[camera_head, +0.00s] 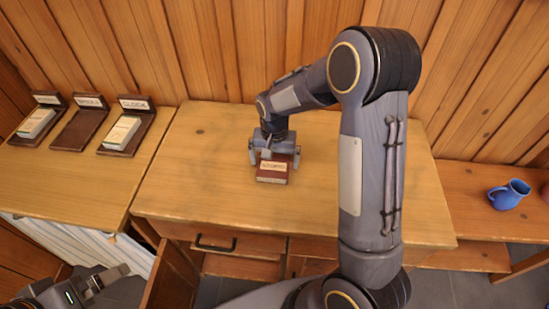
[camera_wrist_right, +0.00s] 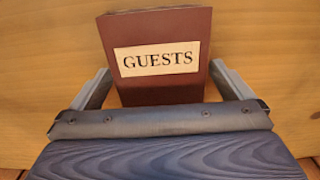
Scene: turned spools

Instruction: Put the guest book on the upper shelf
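The guest book (camera_head: 272,172) is dark red-brown with a pale label. It rests on the wooden table in the middle. In the right wrist view the book (camera_wrist_right: 160,85) shows its label, which reads GUESTS. My right gripper (camera_head: 274,157) points down over the book. Its fingers stand on either side of the book and look open, with narrow gaps in the head view. My left gripper (camera_head: 107,279) is low at the left, away from the book; its finger gap is unclear. A board (camera_head: 465,200) at the right, above a lower board (camera_head: 463,258), looks like a two-level shelf.
A blue jug (camera_head: 509,194) stands on the upper right board. On the left counter are several labelled dark stands (camera_head: 80,128), two holding pale blocks. The table (camera_head: 200,170) is otherwise clear. A drawer with a black handle (camera_head: 215,243) is below it. My right arm hides part of the table.

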